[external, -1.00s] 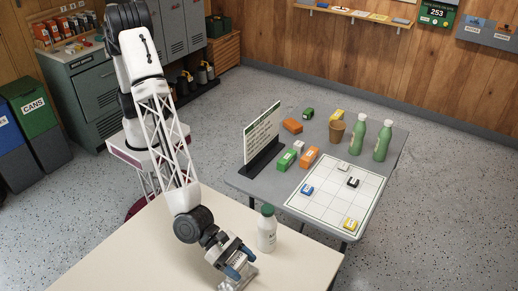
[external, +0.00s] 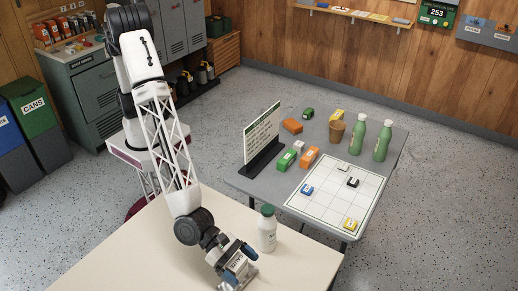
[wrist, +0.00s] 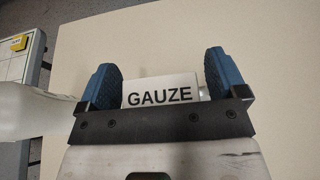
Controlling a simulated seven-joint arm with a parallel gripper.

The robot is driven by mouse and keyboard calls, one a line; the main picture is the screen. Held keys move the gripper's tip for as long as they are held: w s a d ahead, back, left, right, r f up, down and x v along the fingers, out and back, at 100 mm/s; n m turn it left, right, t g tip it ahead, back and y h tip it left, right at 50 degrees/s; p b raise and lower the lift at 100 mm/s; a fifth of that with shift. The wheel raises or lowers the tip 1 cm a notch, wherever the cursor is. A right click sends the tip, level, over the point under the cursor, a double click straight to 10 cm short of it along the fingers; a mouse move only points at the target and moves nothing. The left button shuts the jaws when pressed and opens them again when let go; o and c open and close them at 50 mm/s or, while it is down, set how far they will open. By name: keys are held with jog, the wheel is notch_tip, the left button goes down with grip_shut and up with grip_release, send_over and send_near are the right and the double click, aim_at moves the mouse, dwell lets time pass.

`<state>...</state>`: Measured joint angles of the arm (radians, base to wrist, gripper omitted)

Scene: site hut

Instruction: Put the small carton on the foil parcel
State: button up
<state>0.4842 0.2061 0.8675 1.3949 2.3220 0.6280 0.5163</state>
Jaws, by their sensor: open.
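The small carton is a white box marked GAUZE (wrist: 160,92). In the wrist view it stands between the two blue fingers of my gripper (wrist: 163,70), with a gap showing on its right side. My gripper is open around it. In the external view my gripper (external: 240,264) is low over the near edge of the cream table, and the carton shows between its fingers. The foil parcel (external: 238,285) is a silvery shape just under the gripper and carton. It is mostly hidden, and a small shiny bit shows right of the carton in the wrist view.
The cream table (external: 150,245) is otherwise clear. A grey table (external: 265,187) beyond it holds a gridded board, small boxes, a sign, a brown cup and two green bottles.

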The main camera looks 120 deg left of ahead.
jog(key=shift+r, duration=0.2)
jog(key=shift+v, duration=0.75)
jog(key=v, duration=1)
jog(key=shift+s, duration=0.2)
jog(key=shift+r, duration=0.15)
